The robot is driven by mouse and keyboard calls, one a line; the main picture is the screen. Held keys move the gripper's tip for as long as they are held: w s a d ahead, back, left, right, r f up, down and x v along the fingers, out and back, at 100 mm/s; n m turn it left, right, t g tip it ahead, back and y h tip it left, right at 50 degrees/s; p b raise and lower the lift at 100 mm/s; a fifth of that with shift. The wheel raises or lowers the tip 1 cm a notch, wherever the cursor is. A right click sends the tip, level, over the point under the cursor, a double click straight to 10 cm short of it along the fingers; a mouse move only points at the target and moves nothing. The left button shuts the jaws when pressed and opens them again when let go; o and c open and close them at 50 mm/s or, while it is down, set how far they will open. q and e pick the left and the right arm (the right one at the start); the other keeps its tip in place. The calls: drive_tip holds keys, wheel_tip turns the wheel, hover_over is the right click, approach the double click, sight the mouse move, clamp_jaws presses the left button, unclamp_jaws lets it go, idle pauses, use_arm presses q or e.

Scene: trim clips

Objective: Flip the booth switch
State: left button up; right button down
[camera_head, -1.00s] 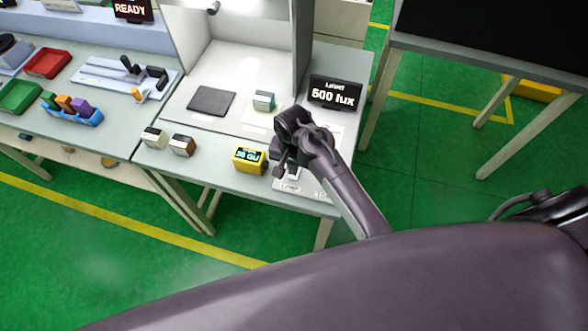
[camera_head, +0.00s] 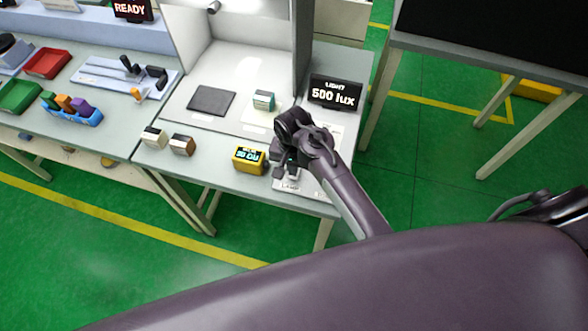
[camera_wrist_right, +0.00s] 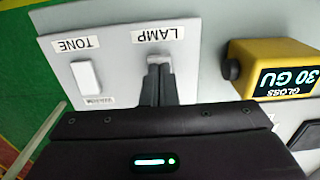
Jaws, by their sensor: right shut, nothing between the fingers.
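The booth's pale switch panel (camera_wrist_right: 112,52) fills the middle of the right wrist view, with its lettering upside down. It carries a white switch under TONE (camera_wrist_right: 86,77), with a small WARM label, and a switch marked LAMP (camera_wrist_right: 158,58). My right gripper (camera_wrist_right: 164,78) is shut and empty, its fingertips at the LAMP switch and hiding most of it; I cannot tell whether they touch. In the head view the right gripper (camera_head: 284,170) hangs over the panel at the table's front right. The light sign (camera_head: 335,92) reads 500 lux. My left gripper is out of view.
A yellow gloss meter (camera_head: 249,160) reading 30 GU stands close left of the right gripper. Two small blocks (camera_head: 168,141) stand further left. Inside the booth lie a dark grey plate (camera_head: 211,100) and a teal-and-white block (camera_head: 263,100). Green floor is clear in front.

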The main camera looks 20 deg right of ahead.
drive_tip(key=shift+f, duration=0.7)
wheel_tip(320, 180, up, 2)
drive_tip(key=shift+r+p, duration=0.2)
drive_tip(key=shift+p, duration=0.55)
drive_tip(key=shift+r, duration=2.35)
drive_tip(key=shift+f, duration=0.1)
